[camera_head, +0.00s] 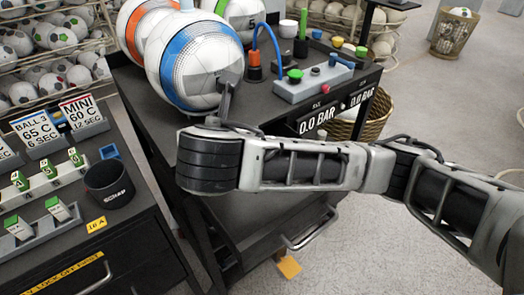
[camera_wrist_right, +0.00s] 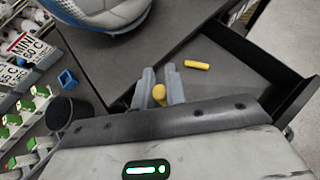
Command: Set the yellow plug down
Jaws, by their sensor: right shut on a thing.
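In the right wrist view, the yellow plug (camera_wrist_right: 159,94) is between the two grey fingers of my right gripper (camera_wrist_right: 159,80), which is shut on it. Only a short rounded part of the plug shows. The fingers are over dark grey surfaces near the cart edge, below the ball in the picture; I cannot tell the height. In the head view my right arm crosses from the right and hides the plug. My left gripper is not in view.
A second yellow cylinder (camera_wrist_right: 197,65) lies on the dark drawer floor. A black cup (camera_head: 108,184) stands on the left bench.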

